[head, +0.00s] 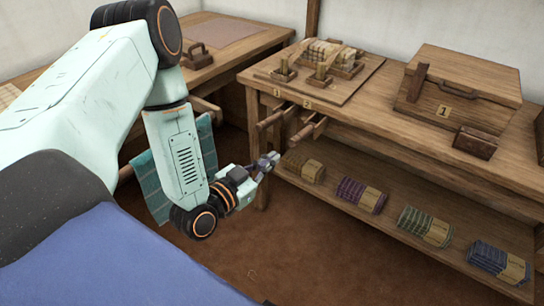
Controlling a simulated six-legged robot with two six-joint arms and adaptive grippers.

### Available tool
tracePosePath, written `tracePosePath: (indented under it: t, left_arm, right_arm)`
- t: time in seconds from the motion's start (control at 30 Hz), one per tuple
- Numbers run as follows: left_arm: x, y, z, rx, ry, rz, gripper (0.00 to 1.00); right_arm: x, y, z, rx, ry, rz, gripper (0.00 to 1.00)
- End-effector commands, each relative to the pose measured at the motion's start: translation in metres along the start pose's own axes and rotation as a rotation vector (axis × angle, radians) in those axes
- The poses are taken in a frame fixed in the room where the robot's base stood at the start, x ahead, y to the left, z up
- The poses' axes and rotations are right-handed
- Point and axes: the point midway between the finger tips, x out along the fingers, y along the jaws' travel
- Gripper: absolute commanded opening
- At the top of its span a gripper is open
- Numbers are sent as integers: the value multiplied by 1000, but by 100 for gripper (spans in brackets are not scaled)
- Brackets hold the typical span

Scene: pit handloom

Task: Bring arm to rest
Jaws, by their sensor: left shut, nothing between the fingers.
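My left arm, pale green with dark joints, comes in from the left and bends down at its elbow. Its gripper (269,160) is shut and empty. In the picture it sits just left of the wooden bench's (240,82) lower shelf, below two wooden bars that stick out of the bench front. I cannot tell whether it touches the bench. My right gripper is not in view.
A lidded wooden box (455,95) marked 1 and a small brown block (475,143) stand on the bench. A board (318,92) holds small wooden pieces. Several folded cloth bundles (361,196) lie on the lower shelf. Brown floor (270,240) is open in front.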

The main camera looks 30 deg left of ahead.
Motion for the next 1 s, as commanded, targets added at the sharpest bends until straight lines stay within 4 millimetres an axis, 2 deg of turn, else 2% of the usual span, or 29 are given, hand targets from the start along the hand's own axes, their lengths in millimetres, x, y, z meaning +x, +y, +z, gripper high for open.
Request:
tracePosePath:
  t: [0.4,0.47,0.57,0.67,0.77,0.87,0.9,1.0]
  left_arm:
    - [-1,2,2,-16,-8,4,0]
    - [-1,4,10,-45,-46,14,0]
    - [-9,12,41,-127,-200,22,0]
    - [-33,33,83,-233,-439,34,0]
    - [-72,60,121,-324,-703,38,0]
    - [-125,87,150,-389,-972,24,0]
    - [-148,96,158,-405,-1073,15,0]
    - [-206,114,168,-415,-1302,-16,0]
  right_arm:
    - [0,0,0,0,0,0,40]
    - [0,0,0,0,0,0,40]
    - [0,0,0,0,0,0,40]
    - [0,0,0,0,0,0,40]
    - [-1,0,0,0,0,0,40]
    - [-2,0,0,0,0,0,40]
    - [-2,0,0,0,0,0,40]
    - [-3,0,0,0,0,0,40]
